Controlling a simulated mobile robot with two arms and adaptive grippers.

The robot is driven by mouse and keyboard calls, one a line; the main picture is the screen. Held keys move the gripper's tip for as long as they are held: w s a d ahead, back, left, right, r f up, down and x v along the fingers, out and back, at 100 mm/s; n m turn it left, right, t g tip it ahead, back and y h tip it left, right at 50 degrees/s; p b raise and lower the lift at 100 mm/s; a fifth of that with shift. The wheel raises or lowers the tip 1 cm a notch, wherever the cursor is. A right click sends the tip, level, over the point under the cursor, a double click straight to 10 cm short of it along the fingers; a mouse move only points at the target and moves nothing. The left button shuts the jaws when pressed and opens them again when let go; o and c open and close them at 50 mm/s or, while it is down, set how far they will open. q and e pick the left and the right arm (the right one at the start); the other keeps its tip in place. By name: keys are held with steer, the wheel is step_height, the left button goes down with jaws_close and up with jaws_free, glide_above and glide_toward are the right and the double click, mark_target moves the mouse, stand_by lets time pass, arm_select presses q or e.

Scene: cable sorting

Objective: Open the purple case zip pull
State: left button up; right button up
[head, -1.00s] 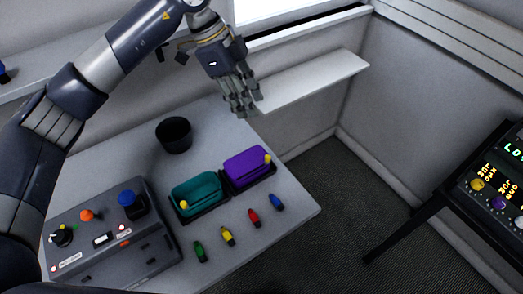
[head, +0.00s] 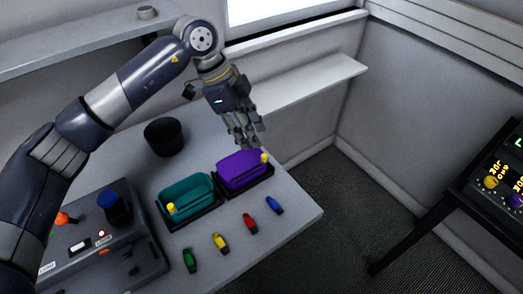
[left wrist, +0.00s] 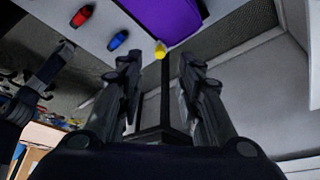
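The purple case (head: 242,170) sits in a dark tray on the grey table. Its yellow zip pull (head: 264,158) is at the case's right end. In the left wrist view the purple case (left wrist: 165,18) is at the top, and the yellow zip pull (left wrist: 160,50) shows beyond and between my fingertips. My left gripper (head: 250,143) hangs just above and behind the case, near the pull. It looks open and empty, its two fingers (left wrist: 161,62) apart. My right gripper is not in view.
A teal case (head: 186,196) with a yellow pull stands left of the purple one. Green, yellow, red (head: 250,223) and blue (head: 274,205) connectors lie in front. A black cup (head: 163,137) stands behind. A control box (head: 130,262) fills the left. A shelf ledge (head: 310,84) runs behind my gripper.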

mark_target(263, 155)
arm_select(q)
steer(key=p+x, duration=0.1)
steer(key=x, duration=0.6)
steer(key=shift+d+f, duration=0.1)
steer(key=shift+f, duration=0.1)
jaws_close()
